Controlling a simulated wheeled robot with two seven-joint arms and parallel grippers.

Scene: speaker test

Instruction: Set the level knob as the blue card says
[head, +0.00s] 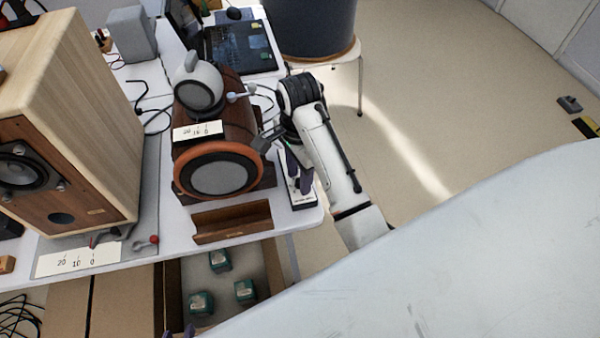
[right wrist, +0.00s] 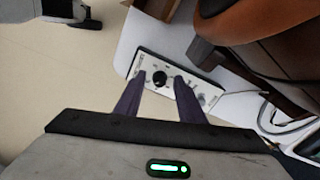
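A narrow white control panel (head: 303,198) lies at the table's right front corner, partly hidden by my right gripper. In the right wrist view the panel (right wrist: 206,97) carries a round black knob (right wrist: 160,78) and small markings too small to read. My right gripper (head: 297,172) is over the panel, its dark purple fingers apart. In the right wrist view its fingertips (right wrist: 160,76) appear on either side of the black knob; I cannot tell whether they touch it. Dark purple tips at the bottom edge seem to be my left gripper (head: 180,332). I make out no blue card.
A wooden speaker with an orange ring (head: 250,152) stands left of the panel. A large wooden speaker (head: 60,120) fills the left. A white scale card (head: 78,261) lies on the table's front edge. Below are teal blocks (head: 245,290) in a box. Floor at right is mostly clear.

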